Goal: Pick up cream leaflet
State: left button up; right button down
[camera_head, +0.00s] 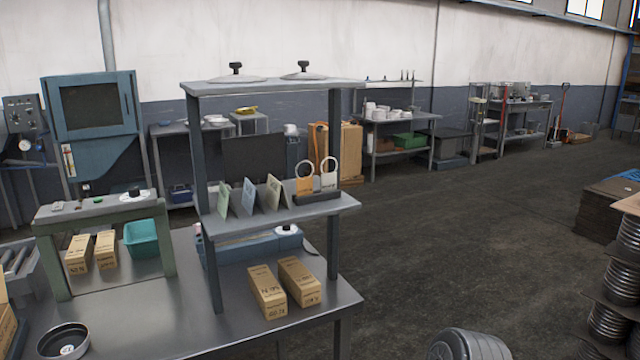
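The cream leaflet (275,193) stands folded on the middle shelf (300,215) of a grey rack on the metal table. It is the rightmost in a row of three folded leaflets. A blue leaflet (249,197) stands to its left, and a green leaflet (223,199) stands farther left. Just right of the cream leaflet is a dark holder (318,197) with an orange tag and a pale tag, each with a ring. Neither of my grippers shows in the head view, so I cannot see whether they are open or shut.
Two pan lids (303,75) lie on the rack's top shelf, above the leaflets. Rack posts (334,135) flank the middle shelf. Cardboard boxes (267,292) stand on the table (200,325) below. A round pan (63,341) sits at bottom left. Open floor (460,230) lies to the right.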

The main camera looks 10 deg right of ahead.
aim_at(275, 192)
jog(key=i+l+u, duration=0.15)
jog(key=l, duration=1.05)
jog(key=i+l+u, duration=0.1)
jog(key=l, duration=1.1)
jog(key=i+l+u, duration=0.15)
jog(key=l, duration=1.05)
jog(key=k+j, duration=0.05)
jog(key=k, duration=0.05)
